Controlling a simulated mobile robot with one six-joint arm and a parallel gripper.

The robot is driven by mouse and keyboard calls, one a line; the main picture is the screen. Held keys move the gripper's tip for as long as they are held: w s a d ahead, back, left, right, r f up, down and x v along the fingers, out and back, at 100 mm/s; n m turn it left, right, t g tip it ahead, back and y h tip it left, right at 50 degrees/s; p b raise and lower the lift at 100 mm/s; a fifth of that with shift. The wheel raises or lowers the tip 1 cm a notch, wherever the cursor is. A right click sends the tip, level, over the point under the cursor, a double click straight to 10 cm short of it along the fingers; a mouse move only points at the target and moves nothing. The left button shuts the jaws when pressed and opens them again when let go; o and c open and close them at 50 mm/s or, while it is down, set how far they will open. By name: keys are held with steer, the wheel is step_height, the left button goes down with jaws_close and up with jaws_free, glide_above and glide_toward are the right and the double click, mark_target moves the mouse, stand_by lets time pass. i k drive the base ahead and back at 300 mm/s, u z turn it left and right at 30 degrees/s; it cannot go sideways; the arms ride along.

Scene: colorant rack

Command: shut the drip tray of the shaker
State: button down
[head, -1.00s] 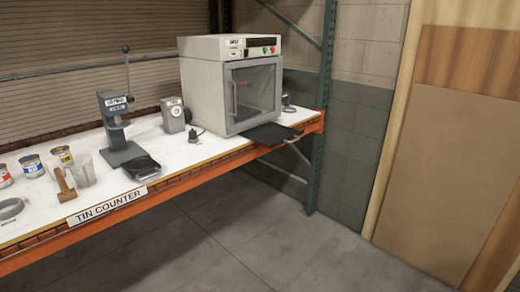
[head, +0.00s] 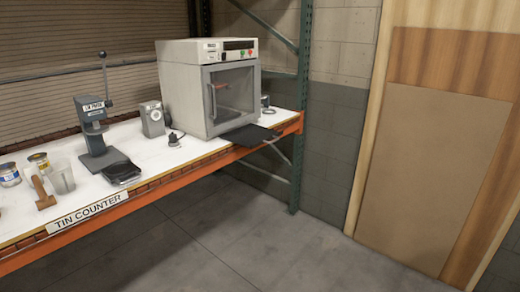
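The shaker (head: 183,92) is a white and grey box with a glazed front door, red and green buttons and a dark display. It stands on the right part of the counter. Its drip tray (head: 250,135) is a flat black plate sticking out below the door, pulled out over the counter's front edge. The shaker's door looks shut. My gripper is not in the head view.
The white counter (head: 135,183) carries a lever press (head: 97,130), a small grey dial box (head: 152,118), tins (head: 9,174), a clear beaker (head: 61,179) and a brown tool (head: 42,192). A green rack post (head: 302,110) stands right of the shaker. The floor (head: 240,235) in front is clear.

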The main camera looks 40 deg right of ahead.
mark_target(251, 136)
steer(key=z, duration=0.25)
steer(key=i, duration=1)
steer(key=u, duration=0.25)
